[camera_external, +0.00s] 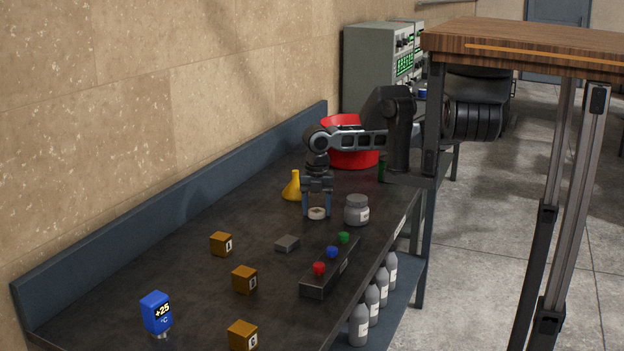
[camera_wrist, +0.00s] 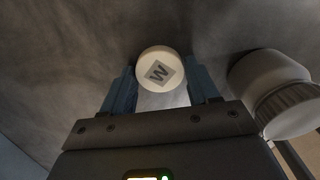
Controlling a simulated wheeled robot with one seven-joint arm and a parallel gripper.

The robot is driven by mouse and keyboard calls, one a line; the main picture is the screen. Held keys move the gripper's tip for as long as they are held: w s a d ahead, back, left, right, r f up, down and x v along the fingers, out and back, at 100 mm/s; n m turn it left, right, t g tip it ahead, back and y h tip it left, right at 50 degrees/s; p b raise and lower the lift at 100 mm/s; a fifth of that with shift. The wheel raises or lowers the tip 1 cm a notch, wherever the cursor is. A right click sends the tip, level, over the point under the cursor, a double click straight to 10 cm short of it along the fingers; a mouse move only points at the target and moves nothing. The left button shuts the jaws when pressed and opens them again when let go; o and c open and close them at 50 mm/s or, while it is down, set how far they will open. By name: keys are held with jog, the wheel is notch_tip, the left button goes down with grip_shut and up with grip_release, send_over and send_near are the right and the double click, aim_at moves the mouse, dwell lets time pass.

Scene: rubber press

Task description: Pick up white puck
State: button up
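The white puck (camera_external: 317,213) lies on the dark bench top, directly below my gripper (camera_external: 317,208). In the wrist view the white puck (camera_wrist: 160,69) carries a grey square with a dark W. My gripper also shows in the wrist view (camera_wrist: 161,82), its two blue fingers apart, one on each side of the puck. The gripper points downward and is open.
A grey jar (camera_external: 357,211) stands close to the right of the puck; it also shows in the wrist view (camera_wrist: 270,88). A yellow flask (camera_external: 293,187) and red bowl (camera_external: 350,143) stand behind. A button box (camera_external: 331,268), grey block (camera_external: 287,244) and lettered cubes (camera_external: 221,244) lie nearer.

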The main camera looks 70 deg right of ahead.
jog(key=c, duration=0.6)
